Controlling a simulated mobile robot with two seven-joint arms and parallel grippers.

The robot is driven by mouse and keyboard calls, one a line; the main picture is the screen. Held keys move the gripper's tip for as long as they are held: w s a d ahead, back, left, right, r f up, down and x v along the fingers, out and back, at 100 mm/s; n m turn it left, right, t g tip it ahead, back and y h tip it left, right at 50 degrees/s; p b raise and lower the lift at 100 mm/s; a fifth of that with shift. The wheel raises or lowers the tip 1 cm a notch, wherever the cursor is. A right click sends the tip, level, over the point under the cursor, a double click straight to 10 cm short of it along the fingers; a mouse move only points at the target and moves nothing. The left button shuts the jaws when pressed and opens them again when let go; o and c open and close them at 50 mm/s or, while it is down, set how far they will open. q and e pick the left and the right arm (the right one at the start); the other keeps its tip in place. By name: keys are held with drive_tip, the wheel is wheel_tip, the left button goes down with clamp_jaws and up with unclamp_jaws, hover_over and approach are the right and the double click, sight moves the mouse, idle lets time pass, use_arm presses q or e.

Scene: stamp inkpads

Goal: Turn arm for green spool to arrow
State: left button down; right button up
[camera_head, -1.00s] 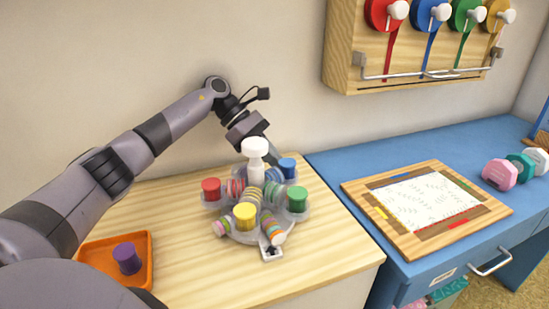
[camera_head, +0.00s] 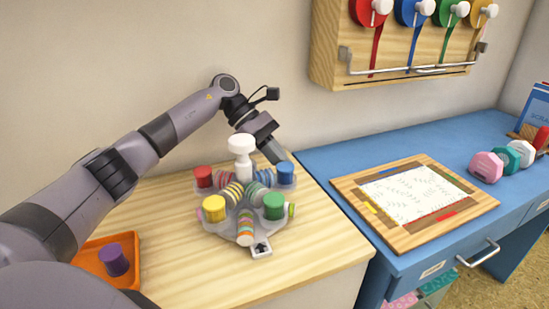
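The turning holder (camera_head: 220,224) is a grey round stand with a white centre knob (camera_head: 241,146) and arms of striped rolls. The green spool (camera_head: 274,206) is at its front right. The arrow (camera_head: 261,248) is a dark mark on a pale tab at the front edge; the green spool is behind and slightly right of it. The blue spool (camera_head: 286,174) is at the back right, red (camera_head: 204,177) at the back left, yellow (camera_head: 214,208) at the front left. My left gripper (camera_head: 276,153) is behind the blue spool, close to it; contact and finger gap are unclear. My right gripper is not in view.
An orange tray (camera_head: 92,254) with a purple spool (camera_head: 115,260) is at the left. A framed board (camera_head: 395,240) lies on the blue desk (camera_head: 335,160) at right. A wooden wall rack (camera_head: 325,45) hangs above. The wooden tabletop (camera_head: 320,255) is clear in front.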

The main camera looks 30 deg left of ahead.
use_arm(q)
drive_tip(key=shift+s+d, duration=0.15)
drive_tip(key=shift+d, duration=0.45)
drive_tip(key=shift+s+d, duration=0.15)
drive_tip(key=shift+d, duration=0.55)
idle(0.5)
